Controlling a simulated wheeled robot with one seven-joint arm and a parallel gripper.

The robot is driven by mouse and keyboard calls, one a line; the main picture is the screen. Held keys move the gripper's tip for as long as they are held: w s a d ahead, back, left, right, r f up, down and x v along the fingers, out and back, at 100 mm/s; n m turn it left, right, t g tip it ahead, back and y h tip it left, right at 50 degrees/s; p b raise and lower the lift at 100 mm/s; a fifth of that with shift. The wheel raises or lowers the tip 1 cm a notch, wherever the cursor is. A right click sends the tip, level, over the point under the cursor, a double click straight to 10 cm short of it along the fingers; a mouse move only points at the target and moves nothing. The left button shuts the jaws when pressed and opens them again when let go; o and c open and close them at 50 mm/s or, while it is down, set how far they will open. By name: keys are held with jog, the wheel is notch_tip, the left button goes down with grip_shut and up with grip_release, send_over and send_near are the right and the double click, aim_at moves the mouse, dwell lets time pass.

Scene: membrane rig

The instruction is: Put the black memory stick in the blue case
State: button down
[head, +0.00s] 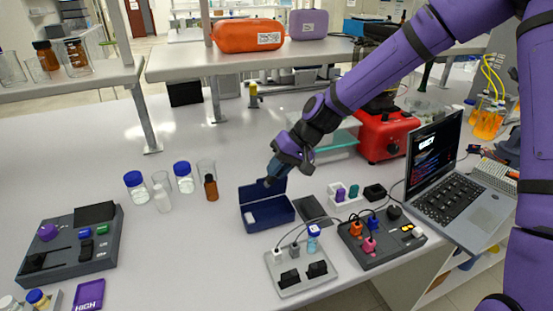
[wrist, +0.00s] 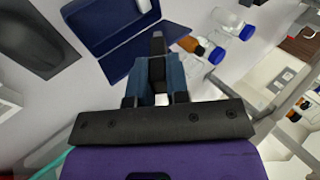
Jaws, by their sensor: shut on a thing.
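The blue case (head: 268,217) stands open on the bench in the middle of the head view, its lid raised at the back. It also shows at the top left of the wrist view (wrist: 92,30), with a small pale item inside. My gripper (head: 270,181) is by the top edge of the lid. In the wrist view its fingers (wrist: 157,78) are shut on the black memory stick (wrist: 158,50), whose grey tip points away from the fingers and overlaps the lid in the picture. I cannot tell whether the stick touches the lid. The stick is hardly visible in the head view.
Bottles and vials (head: 184,178) stand left of the case. A grey plate with plugs (head: 302,268) is in front, and a dark flat pad (head: 316,209) lies to the right. A laptop (head: 440,180) and red device (head: 385,137) are further right. Bench left of the bottles is partly clear.

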aim_at(278, 195)
jog(key=shift+f, duration=4.4)
jog(key=c, duration=0.6)
grip_release()
jog(key=shift+s+d+r, duration=0.2)
jog(key=shift+s+r, duration=0.5)
jog(key=shift+r, duration=0.05)
jog(key=shift+s+d+r, duration=0.2)
jog(key=shift+s+r, duration=0.5)
jog(key=shift+s+d+r, duration=0.15)
jog(key=shift+s+r, duration=0.35)
jog(key=shift+r, duration=1)
jog(key=shift+s+d+r, duration=0.1)
jog(key=shift+s+r, duration=0.35)
jog(key=shift+r, duration=1.1)
jog(key=shift+s+d+r, duration=0.15)
jog(key=shift+s+r, duration=0.35)
jog(key=shift+r, duration=1)
jog(key=shift+d, duration=0.1)
